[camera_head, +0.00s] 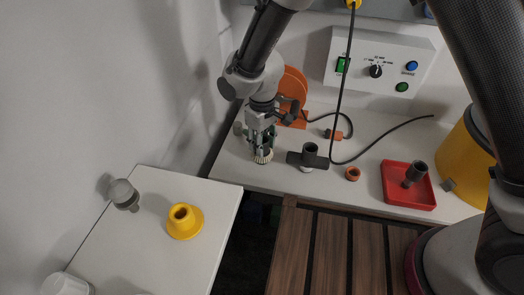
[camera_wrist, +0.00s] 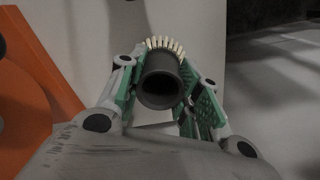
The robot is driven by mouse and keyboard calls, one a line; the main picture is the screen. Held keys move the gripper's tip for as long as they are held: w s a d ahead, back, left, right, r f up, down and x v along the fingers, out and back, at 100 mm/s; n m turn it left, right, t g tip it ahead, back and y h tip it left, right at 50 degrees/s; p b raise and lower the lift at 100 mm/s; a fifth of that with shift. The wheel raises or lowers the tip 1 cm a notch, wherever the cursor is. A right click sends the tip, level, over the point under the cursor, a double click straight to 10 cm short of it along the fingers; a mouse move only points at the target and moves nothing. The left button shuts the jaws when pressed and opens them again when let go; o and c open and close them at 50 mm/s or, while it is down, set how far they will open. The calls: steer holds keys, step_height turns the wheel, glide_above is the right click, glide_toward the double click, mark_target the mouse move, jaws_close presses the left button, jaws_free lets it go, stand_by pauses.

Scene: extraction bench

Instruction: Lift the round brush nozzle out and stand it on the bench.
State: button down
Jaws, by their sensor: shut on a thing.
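The round brush nozzle (camera_head: 263,156) is a dark tube with a ring of pale bristles at its lower end. My gripper (camera_head: 261,138) is shut on it, over the left part of the white bench (camera_head: 285,177). In the wrist view the nozzle's open dark mouth (camera_wrist: 161,88) faces the camera, between the green finger pads of my gripper (camera_wrist: 160,100), with bristles showing beyond it. The fingers hide much of the tube in the head view. I cannot tell whether the bristles touch the bench.
A black T-shaped nozzle (camera_head: 309,157) stands close to the right. An orange ring (camera_head: 352,173), a red tray (camera_head: 409,201) with a dark nozzle and a yellow drum (camera_head: 463,150) lie further right. An orange disc (camera_head: 294,90) stands behind. A side table (camera_head: 150,235) bears a yellow cone (camera_head: 184,221).

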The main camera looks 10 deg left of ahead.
steer(key=shift+r, duration=0.1)
steer(key=shift+r, duration=2.35)
